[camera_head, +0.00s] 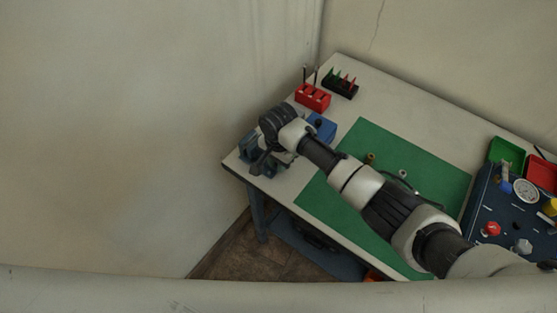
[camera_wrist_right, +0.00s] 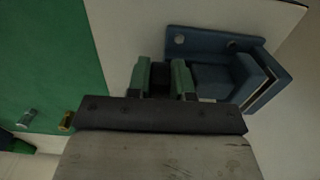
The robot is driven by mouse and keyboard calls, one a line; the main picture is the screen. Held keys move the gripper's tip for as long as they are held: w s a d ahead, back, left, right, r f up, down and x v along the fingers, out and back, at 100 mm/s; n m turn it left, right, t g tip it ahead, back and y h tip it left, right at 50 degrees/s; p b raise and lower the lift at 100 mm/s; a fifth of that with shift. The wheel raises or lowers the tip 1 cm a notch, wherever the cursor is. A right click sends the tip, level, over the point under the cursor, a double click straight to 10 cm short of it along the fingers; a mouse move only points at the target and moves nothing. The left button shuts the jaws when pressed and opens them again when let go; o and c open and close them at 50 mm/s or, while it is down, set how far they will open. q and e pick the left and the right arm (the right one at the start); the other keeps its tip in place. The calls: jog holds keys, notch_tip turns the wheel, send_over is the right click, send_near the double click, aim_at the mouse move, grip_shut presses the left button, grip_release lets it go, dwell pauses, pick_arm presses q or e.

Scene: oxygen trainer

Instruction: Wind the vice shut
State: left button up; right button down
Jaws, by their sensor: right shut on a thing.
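The blue vice (camera_head: 268,166) is at the near left corner of the workbench, partly covered by my right wrist. In the right wrist view the vice (camera_wrist_right: 214,78) lies just right of my fingers, with its jaw end (camera_wrist_right: 262,82) farther right. I cannot tell how wide its jaws stand. My right gripper (camera_wrist_right: 164,82) has green fingertips on either side of a dark part at the vice's end, apparently its handle, and is shut on it. The handle's shape is mostly hidden. In the head view this gripper (camera_head: 260,163) points down at the vice. My left gripper is not in view.
A blue block (camera_head: 322,128) stands close beside my right wrist. A red holder (camera_head: 313,97) and a dark rack (camera_head: 340,84) are behind it. The green mat (camera_head: 345,205) lies under my forearm. A dark panel (camera_head: 508,225) with knobs is at the right.

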jog(key=shift+w+r+g+y, duration=0.15)
jog(key=shift+g+y, duration=0.15)
jog(key=shift+g, duration=0.2)
jog(key=shift+g+y+p, duration=0.3)
jog(key=shift+g+y, duration=0.2)
jog(key=shift+g, duration=0.1)
jog(key=shift+w+d+g, duration=0.1)
jog(key=shift+g, duration=0.2)
jog(key=shift+w+d+g+y+b, duration=0.1)
jog(key=shift+w+g+y+b, duration=0.05)
jog(key=shift+g+y+b, duration=0.65)
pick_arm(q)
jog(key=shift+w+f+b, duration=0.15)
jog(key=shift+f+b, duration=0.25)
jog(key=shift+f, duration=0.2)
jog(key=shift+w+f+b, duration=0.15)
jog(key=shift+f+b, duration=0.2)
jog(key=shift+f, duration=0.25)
pick_arm(e)
jog(key=shift+w+d+r+g+y, duration=0.1)
jog(key=shift+g+y, duration=0.4)
jog(key=shift+g, duration=0.1)
jog(key=c, duration=1.3)
grip_release()
jog(key=shift+d, duration=0.1)
